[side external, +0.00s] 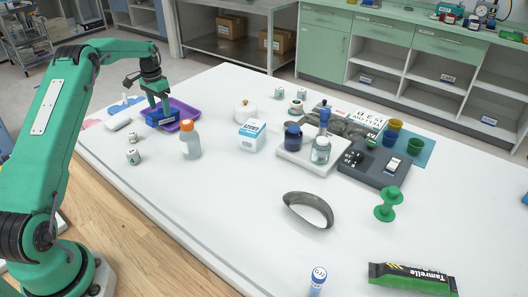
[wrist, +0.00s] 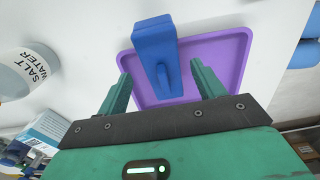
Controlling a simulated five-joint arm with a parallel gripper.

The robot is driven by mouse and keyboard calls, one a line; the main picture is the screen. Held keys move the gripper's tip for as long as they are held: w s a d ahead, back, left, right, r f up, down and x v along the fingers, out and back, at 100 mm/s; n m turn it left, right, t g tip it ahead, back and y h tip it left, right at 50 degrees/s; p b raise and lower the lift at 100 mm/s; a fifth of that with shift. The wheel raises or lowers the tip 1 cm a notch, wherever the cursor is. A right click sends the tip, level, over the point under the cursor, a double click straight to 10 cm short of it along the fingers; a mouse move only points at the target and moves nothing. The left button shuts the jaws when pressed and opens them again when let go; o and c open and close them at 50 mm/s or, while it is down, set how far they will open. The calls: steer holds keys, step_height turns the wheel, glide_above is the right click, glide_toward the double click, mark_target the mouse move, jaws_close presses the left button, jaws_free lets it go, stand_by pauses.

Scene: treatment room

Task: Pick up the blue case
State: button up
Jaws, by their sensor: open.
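The blue case (side external: 160,118) lies at the purple tray (side external: 188,113), on the far left part of the white table. In the wrist view the blue case (wrist: 154,42) reaches over the tray's rim, with its narrower end over the floor of the purple tray (wrist: 222,62). My gripper (side external: 157,108) points down over the case and hides part of it. In the wrist view my gripper (wrist: 160,74) is open, with one finger on each side of the case's near end and gaps between. I cannot tell whether the fingertips are down at its height.
A bottle with an orange cap (side external: 190,140) stands close to the tray; the wrist view shows a salt water bottle (wrist: 28,72) at left. Lettered cubes (side external: 133,156) and a white rounded object (side external: 117,124) lie nearby. A blue-and-white carton (side external: 251,135) stands farther right.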

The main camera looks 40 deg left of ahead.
mark_target(159, 108)
steer(key=shift+a+f, duration=0.15)
steer(key=shift+f, duration=2.2)
steer(key=shift+c, duration=0.5)
steer(key=c, duration=1)
steer(key=shift+r, duration=0.15)
steer(key=shift+c, duration=0.2)
steer(key=shift+r, duration=0.45)
step_height(159, 108, up, 3)
steer(key=shift+f, duration=0.1)
steer(key=d+r, duration=0.7)
steer(key=d, duration=0.4)
steer(key=shift+w+d, duration=0.35)
steer(key=shift+w, duration=0.05)
